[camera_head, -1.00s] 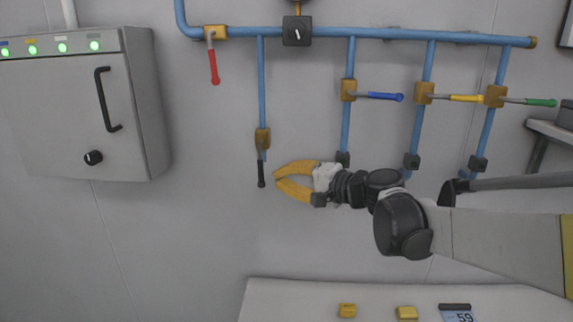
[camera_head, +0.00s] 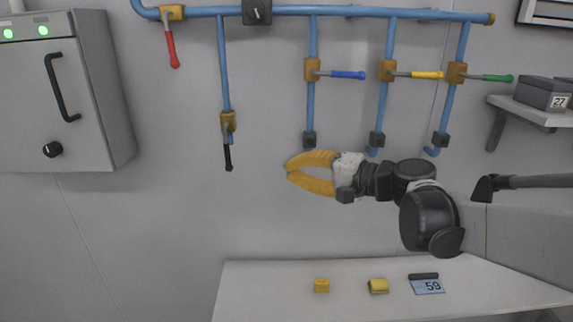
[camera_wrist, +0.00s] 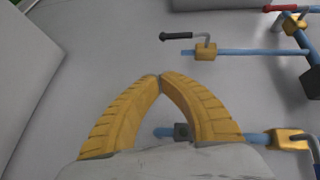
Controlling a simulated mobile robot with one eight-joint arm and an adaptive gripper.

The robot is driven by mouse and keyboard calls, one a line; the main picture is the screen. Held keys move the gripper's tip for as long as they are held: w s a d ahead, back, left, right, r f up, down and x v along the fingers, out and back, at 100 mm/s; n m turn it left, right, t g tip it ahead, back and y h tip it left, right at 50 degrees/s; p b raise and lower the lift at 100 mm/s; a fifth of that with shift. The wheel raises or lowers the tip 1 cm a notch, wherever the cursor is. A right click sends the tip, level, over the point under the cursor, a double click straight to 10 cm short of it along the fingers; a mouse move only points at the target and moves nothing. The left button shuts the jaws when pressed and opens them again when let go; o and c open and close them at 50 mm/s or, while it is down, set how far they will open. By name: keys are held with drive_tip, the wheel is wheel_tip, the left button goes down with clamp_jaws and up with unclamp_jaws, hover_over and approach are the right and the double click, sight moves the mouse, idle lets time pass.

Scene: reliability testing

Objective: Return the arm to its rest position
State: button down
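My gripper (camera_head: 288,170) has yellow fingers, and its arm reaches in from the right in the head view. The fingertips meet with nothing between them, as the wrist view (camera_wrist: 160,77) also shows. The gripper is in front of the grey wall, to the right of the valve with the black handle (camera_head: 228,157) and apart from it. That black handle hangs down in the head view; it also shows beyond the fingertips in the wrist view (camera_wrist: 176,36).
Blue pipes (camera_head: 360,16) carry valves with red (camera_head: 172,49), blue (camera_head: 347,75), yellow (camera_head: 427,75) and green (camera_head: 497,78) handles. A grey cabinet (camera_head: 95,100) stands left. A shelf (camera_head: 530,110) is right.

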drive_tip(key=s+d+f+n+g+h+b, duration=0.1)
drive_tip(key=s+d+f+n+h+b, duration=0.15)
drive_tip(key=s+f+b, duration=0.55)
drive_tip(key=s+d+f+n+g+h+b, duration=0.15)
drive_tip(key=s+f+h, duration=0.35)
drive_tip(key=f, duration=0.7)
drive_tip(key=s+d+f+n+h+b, duration=0.1)
drive_tip(key=s+d+f+h+b, duration=0.4)
drive_tip(key=s+d+f, duration=0.5)
drive_tip(key=shift+s+d+f+n+b, duration=0.2)
drive_tip(key=shift+f+n+b, duration=0.2)
drive_tip(key=shift+f+b, duration=0.45)
drive_tip(key=shift+f+t, duration=0.1)
drive_tip(key=shift+t, duration=0.15)
